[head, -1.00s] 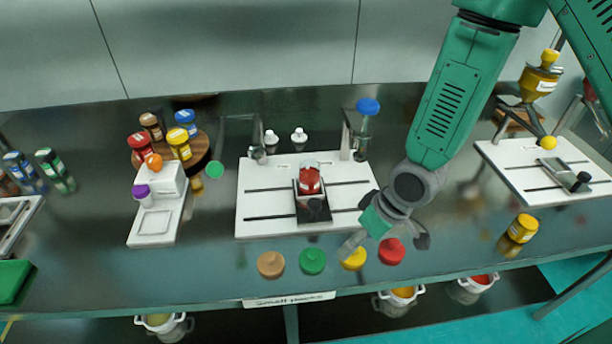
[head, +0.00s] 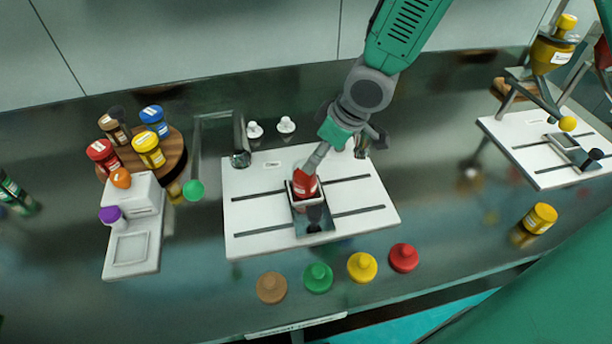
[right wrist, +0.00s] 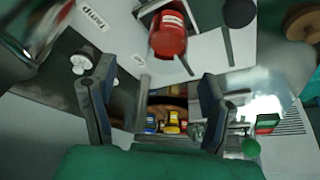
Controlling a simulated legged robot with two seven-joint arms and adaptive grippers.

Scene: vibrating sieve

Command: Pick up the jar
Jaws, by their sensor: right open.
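A red jar (head: 305,186) with a pale label stands in a small metal holder (head: 315,222) on the white slotted plate (head: 245,190). My right gripper (head: 340,145) is open above the plate, and one finger overlaps the jar's top in the head view. In the right wrist view the two fingers (right wrist: 155,95) are spread apart with nothing between them. The red jar (right wrist: 168,36) shows there at the top, beyond the fingers. I cannot tell whether a finger touches it. My left gripper is not in view.
A round wooden rack (head: 170,158) with several colored jars stands at left, behind a white scale (head: 130,232). Several colored lids (head: 318,277) lie along the front edge. A yellow jar (head: 540,218) and a second plate (head: 535,150) are at right.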

